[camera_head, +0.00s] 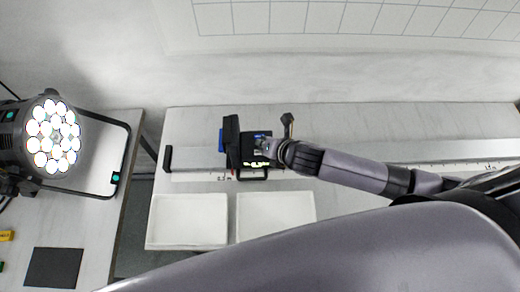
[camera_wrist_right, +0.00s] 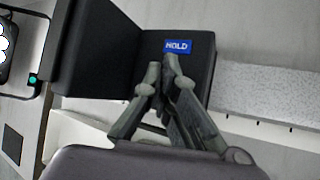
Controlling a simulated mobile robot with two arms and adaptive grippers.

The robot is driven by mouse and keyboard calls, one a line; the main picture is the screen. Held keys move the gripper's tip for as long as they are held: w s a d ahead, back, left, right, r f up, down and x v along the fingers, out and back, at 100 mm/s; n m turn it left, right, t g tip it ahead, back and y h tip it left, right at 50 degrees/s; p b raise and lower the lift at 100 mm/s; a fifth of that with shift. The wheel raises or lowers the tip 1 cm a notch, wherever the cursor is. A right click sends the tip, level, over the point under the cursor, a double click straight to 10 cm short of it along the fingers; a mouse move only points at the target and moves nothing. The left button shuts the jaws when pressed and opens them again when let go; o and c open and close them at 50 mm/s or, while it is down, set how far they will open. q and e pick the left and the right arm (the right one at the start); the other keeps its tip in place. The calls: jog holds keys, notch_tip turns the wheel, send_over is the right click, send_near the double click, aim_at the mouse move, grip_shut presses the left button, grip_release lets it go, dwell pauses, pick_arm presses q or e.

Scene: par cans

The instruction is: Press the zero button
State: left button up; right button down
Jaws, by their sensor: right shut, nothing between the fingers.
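A black device (camera_head: 233,150) sits on the rail, with a small lit yellow-green readout on its front edge. In the right wrist view its dark panel (camera_wrist_right: 195,50) carries a blue button marked HOLD (camera_wrist_right: 177,47). I cannot make out a zero button; part of the panel lies behind my fingers. My right gripper (camera_head: 263,147) is shut and empty over the panel. In the right wrist view its fingertips (camera_wrist_right: 162,68) show just below the HOLD button; I cannot tell whether they touch the panel. My left gripper is not in view.
A long metal rail (camera_head: 440,151) with a scale runs along the table. Two white trays (camera_head: 188,236) (camera_head: 290,206) lie in front of it. A lit par can (camera_head: 20,140) stands on the left table. A dark upright part (camera_wrist_right: 96,50) of the device rises beside the panel.

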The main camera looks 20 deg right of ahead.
jog(key=shift+r, duration=0.1)
notch_tip(320, 180, up, 3)
jog(key=p, duration=0.3)
jog(key=shift+r+p, duration=0.75)
jog(key=shift+r, duration=0.25)
jog(key=shift+s+f, duration=0.1)
jog(key=shift+f, duration=0.05)
